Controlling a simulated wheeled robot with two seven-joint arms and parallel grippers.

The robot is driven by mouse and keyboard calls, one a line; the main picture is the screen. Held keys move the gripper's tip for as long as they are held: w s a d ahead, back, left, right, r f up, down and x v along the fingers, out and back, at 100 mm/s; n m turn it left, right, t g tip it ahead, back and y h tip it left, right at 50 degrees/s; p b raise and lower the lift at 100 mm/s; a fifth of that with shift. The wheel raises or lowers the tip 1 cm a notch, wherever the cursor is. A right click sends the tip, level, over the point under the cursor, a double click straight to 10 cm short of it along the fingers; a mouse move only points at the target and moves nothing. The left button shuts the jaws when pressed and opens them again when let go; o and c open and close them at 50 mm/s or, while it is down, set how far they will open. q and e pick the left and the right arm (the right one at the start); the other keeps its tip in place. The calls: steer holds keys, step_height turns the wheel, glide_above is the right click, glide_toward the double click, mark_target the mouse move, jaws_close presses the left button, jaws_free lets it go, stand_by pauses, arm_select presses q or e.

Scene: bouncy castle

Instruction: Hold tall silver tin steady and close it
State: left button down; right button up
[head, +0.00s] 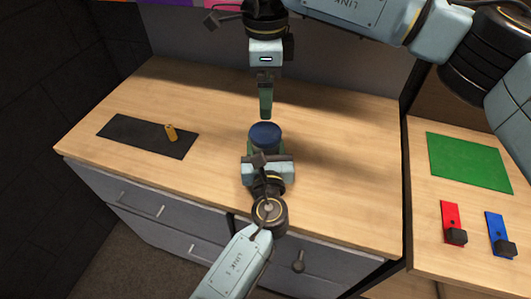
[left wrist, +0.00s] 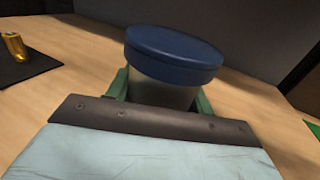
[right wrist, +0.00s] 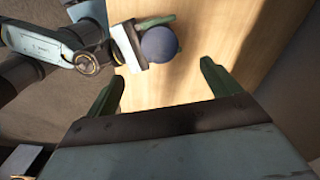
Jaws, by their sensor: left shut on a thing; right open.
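The silver tin (left wrist: 160,92) stands upright on the wooden counter, with a dark blue lid (left wrist: 175,45) on its top. The lid also shows in the head view (head: 265,135) and in the right wrist view (right wrist: 159,44). My left gripper (head: 267,150) is shut on the tin's body from the front, its green fingers on either side below the lid. My right gripper (head: 266,115) is open and empty, pointing down above and just behind the lid. In the right wrist view its fingers (right wrist: 165,85) are wide apart, with the lid beyond them. I cannot tell how firmly the lid is seated.
A black mat (head: 140,136) with a small golden cylinder (head: 171,132) lies on the counter's left. On the right, a lower surface holds a green mat (head: 468,162), a red piece (head: 451,218) and a blue piece (head: 496,228). The counter right of the tin is clear.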

steer(key=shift+r, duration=0.75)
arm_select(q)
steer(key=c, duration=0.5)
jaws_free()
steer(key=s, duration=1.3)
steer(key=shift+s+d, duration=0.2)
steer(key=shift+d, duration=0.2)
arm_select(e)
steer(key=shift+r, duration=0.15)
